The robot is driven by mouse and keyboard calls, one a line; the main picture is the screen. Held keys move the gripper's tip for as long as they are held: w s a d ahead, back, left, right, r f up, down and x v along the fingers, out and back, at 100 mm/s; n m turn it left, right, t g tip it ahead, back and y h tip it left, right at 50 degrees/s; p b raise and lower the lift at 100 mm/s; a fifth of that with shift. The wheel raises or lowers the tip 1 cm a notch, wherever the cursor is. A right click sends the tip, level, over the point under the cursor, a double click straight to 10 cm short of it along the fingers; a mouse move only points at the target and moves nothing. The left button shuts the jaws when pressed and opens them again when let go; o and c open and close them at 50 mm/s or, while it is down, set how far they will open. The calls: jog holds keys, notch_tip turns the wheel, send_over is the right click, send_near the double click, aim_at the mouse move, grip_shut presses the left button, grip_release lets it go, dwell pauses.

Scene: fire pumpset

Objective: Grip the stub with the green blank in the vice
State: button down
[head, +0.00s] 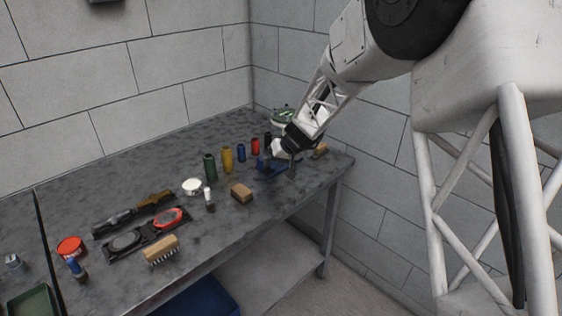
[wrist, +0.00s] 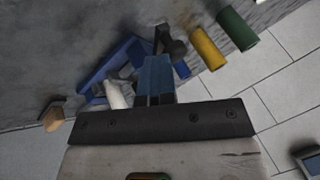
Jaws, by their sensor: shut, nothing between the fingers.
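The blue vice (head: 268,168) stands near the right end of the bench; its blue body (wrist: 105,70) also shows left of the fingers in the wrist view. My gripper (head: 284,154) is shut and empty, low over the vice. In the wrist view its blue-grey fingers (wrist: 157,75) are together, beside the vice and a dark part. A green cylinder (head: 209,167) stands upright on the bench, left of a yellow one (head: 227,158). It also shows in the wrist view (wrist: 236,28). My gripper hides part of the vice, and I cannot tell what its jaws hold.
Blue (head: 241,152), red (head: 255,146) and black (head: 267,138) cylinders stand in the row near the vice. A wooden block (head: 242,192), a white roll (head: 192,186) and a brush (head: 161,249) lie to the left. The bench's front right is mostly clear.

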jog(key=shift+s+a+m+t, duration=0.15)
jog(key=shift+s+a+m, duration=0.05)
jog(key=shift+a, duration=0.35)
jog(key=shift+s+a+m+t, duration=0.15)
jog(key=shift+a+m, duration=0.05)
jog(key=shift+a, duration=0.3)
jog(key=shift+d, duration=0.1)
jog(key=d+f+v, duration=0.1)
jog(key=d+v, duration=0.1)
jog(key=v, duration=1)
jog(key=shift+w+d+r, duration=0.15)
jog(key=shift+w, duration=0.15)
